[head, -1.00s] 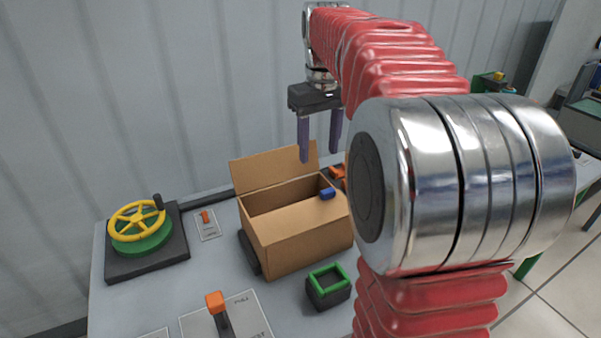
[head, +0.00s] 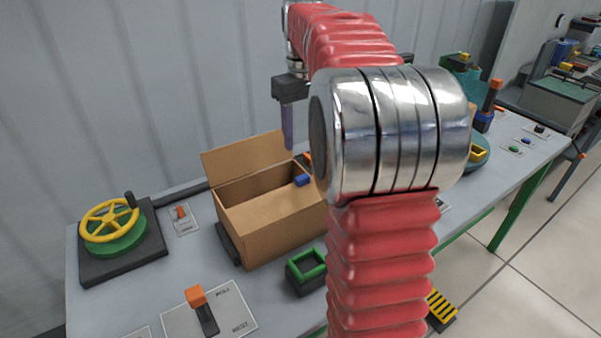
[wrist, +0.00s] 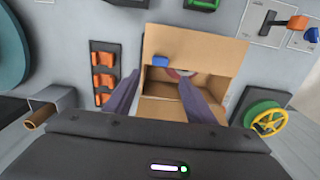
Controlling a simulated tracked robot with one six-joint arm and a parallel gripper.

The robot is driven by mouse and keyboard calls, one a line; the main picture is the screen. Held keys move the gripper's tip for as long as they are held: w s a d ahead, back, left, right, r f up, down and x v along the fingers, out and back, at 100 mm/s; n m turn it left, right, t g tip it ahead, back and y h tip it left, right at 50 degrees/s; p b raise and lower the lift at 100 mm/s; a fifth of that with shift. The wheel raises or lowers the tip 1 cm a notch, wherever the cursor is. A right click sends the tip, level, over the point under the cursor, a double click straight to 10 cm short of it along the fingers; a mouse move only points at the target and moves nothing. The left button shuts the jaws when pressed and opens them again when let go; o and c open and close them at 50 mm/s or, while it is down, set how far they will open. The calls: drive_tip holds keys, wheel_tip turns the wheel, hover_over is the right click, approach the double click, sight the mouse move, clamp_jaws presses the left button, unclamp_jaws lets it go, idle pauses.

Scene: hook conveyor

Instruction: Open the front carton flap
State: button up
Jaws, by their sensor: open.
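The brown carton (head: 262,238) stands on the bench in the head view. Its rear flap (head: 244,160) stands up, leaning back. Its front flap (head: 268,203) lies over the front part of the opening, with a blue tab (head: 303,180) near its inner edge. In the wrist view the front flap (wrist: 196,45) is at the top, with the blue tab (wrist: 160,61) on its edge. The dark inside shows past it. My gripper (head: 288,148) is open and empty above the carton's rear side. In the wrist view its fingers (wrist: 158,77) point toward the opening, apart from the tab.
A yellow handwheel (head: 110,219) stands left of the carton. A green-rimmed box (head: 307,268) sits close to its front right. An orange-tipped lever (head: 200,305) is in front. Orange parts on a dark panel (wrist: 103,75) lie beside the carton.

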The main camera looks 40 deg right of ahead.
sight(302, 177)
wheel_tip(302, 177, down, 12)
drive_tip(key=shift+r, duration=0.2)
idle(0.4)
clamp_jaws()
drive_tip(key=shift+a, duration=0.15)
idle(0.6)
